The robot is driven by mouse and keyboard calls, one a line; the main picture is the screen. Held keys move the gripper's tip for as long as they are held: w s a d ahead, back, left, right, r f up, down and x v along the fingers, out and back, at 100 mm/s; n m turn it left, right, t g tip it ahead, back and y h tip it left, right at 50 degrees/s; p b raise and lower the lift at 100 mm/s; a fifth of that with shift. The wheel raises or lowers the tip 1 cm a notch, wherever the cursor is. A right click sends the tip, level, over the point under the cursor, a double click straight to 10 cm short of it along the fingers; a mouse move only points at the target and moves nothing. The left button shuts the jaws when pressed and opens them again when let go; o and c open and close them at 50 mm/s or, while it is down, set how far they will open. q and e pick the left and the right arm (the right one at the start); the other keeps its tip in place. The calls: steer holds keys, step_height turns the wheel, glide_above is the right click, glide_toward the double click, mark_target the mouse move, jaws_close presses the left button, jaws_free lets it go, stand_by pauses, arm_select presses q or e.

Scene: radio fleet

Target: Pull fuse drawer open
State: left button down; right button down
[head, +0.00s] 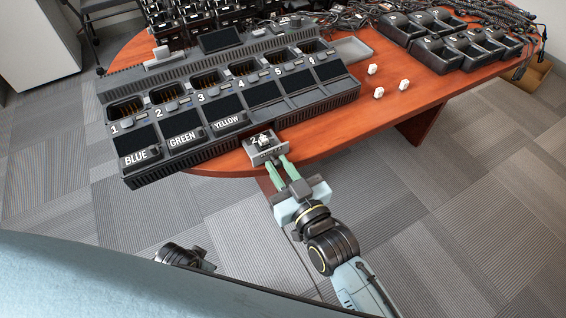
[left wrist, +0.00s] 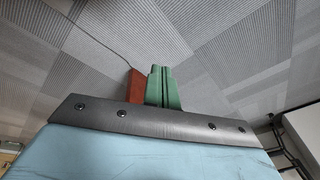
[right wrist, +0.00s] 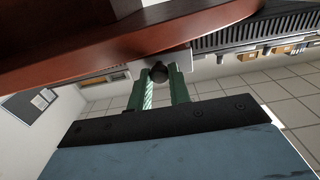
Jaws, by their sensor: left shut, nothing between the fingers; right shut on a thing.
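The fuse drawer (head: 262,155) is a small grey tray that stands out from the front of the charger station (head: 240,102), at the table's front edge. A white piece marked 2 lies inside it. My right gripper (head: 281,161) is at the drawer's front. In the right wrist view its green fingers (right wrist: 160,82) are shut on a dark round knob (right wrist: 158,71) on the drawer. My left gripper (left wrist: 164,85) is shut and empty, with its green fingers together over the carpet. In the head view only a dark part of my left arm shows, low down.
The station has numbered bays and BLUE, GREEN and YELLOW slots. Three small white pieces (head: 379,92) lie on the wooden table (head: 330,130) to its right. Black trays (head: 450,52) and tangled cables fill the back right. The carpet (head: 440,190) in front is clear.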

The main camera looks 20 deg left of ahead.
steer(key=c, duration=1.3)
jaws_free()
steer(key=shift+s+d, duration=0.15)
arm_select(q)
steer(key=s+a+f+p, duration=0.1)
steer(key=s+f+p, duration=0.2)
steer(key=s+f, duration=0.2)
steer(key=shift+s+a+f+g, duration=0.2)
steer(key=shift+a+f+g, duration=0.15)
steer(key=shift+f, duration=0.35)
arm_select(e)
steer(key=v, duration=1.3)
